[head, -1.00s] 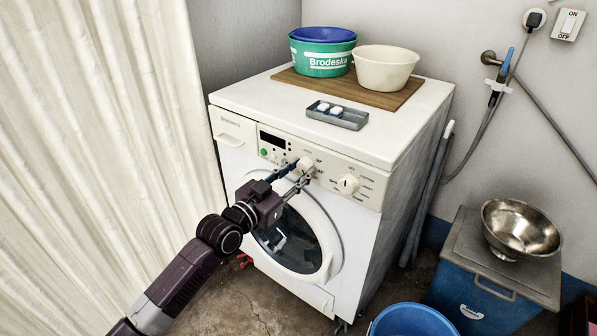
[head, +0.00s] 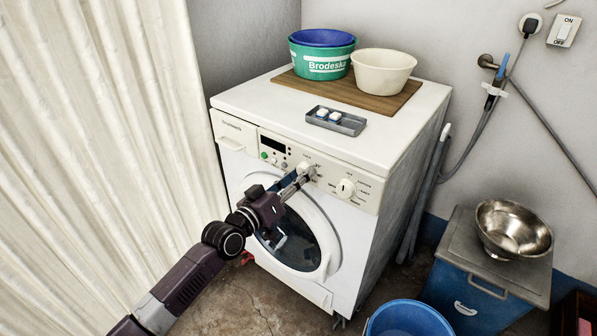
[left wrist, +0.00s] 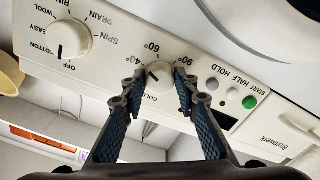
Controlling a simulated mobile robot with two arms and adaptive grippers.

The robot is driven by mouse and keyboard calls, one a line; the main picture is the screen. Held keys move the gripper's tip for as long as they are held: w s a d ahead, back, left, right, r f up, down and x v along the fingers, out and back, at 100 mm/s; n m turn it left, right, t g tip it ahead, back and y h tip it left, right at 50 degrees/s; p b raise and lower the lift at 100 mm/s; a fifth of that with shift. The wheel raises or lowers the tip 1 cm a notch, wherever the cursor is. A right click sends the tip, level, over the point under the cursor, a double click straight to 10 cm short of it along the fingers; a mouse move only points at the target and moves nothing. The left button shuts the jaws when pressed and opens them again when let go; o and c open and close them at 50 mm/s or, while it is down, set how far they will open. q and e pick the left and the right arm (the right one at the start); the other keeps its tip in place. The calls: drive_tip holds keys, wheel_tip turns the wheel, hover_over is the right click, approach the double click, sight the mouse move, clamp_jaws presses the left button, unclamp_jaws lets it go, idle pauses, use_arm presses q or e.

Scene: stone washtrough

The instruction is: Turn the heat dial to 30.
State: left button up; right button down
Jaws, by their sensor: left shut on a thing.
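The white washing machine (head: 350,240) stands against the wall. Its heat dial (left wrist: 159,76) shows in the left wrist view, with 40°, 60°, 90° and COLD printed around it, upside down. A dark mark is on the dial's upper left; its exact reading is unclear. My left gripper (left wrist: 158,95) has its fingers on either side of the dial and is shut on it. In the head view the gripper (head: 305,176) partly covers the dial. No label reading 30 is legible; a finger covers part of the scale. My right gripper is not in view.
The larger program dial (head: 346,188) is right of the heat dial. Buttons and a dark display (head: 272,144) are to its left. A cream curtain (head: 90,150) hangs left of my arm. A blue bucket (head: 410,320) stands before the machine.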

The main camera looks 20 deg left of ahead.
use_arm(q)
drive_tip(key=shift+n+p, duration=0.85)
drive_tip(key=shift+n, duration=5.45)
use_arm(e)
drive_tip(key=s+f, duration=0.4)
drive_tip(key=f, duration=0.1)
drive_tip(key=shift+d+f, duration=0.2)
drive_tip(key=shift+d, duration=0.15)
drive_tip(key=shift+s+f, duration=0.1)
use_arm(q)
drive_tip(key=o, duration=1.1)
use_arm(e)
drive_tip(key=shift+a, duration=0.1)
use_arm(q)
drive_tip(key=shift+o, duration=0.2)
drive_tip(key=shift+r, duration=0.1)
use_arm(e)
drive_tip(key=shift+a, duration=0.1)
use_arm(q)
drive_tip(key=v, duration=1.2)
